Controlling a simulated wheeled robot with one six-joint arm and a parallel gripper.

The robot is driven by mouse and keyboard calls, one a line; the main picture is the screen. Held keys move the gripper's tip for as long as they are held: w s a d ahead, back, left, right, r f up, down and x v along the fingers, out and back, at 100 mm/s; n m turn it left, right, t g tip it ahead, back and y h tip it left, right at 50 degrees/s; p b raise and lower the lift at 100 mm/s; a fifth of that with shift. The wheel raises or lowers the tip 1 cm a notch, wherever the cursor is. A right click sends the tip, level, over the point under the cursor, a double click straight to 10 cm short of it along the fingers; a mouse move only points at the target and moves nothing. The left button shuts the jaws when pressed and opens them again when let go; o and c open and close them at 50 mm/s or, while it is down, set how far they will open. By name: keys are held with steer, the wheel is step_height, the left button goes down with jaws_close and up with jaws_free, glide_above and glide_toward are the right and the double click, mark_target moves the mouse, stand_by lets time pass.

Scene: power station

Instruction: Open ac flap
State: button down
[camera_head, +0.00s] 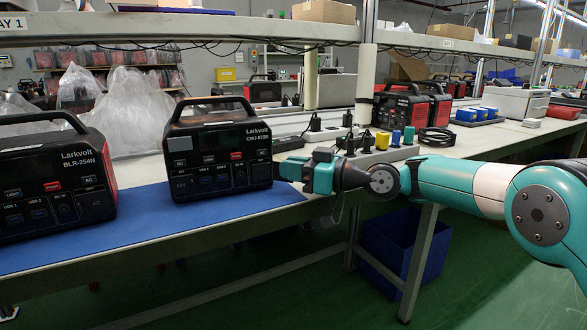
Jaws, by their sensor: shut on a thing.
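A second power station (55,180), BLR-254N, stands close on the left. Clear plastic bags (140,105) lie behind. A power strip (370,157) with coloured plugs is behind my gripper. A blue bin (390,250) is under the bench. The mat's front strip is clear.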

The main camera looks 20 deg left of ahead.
steer(key=shift+a, duration=0.1)
steer(key=c, duration=1.2)
jaws_free()
steer(key=shift+s+a, duration=0.1)
steer(key=shift+o, duration=0.2)
steer(key=shift+d, duration=0.6)
steer(key=d+p, duration=0.1)
steer(key=d, duration=1.5)
steer(key=shift+s+d, duration=0.15)
steer(key=shift+d, duration=0.1)
steer(key=shift+s, duration=0.1)
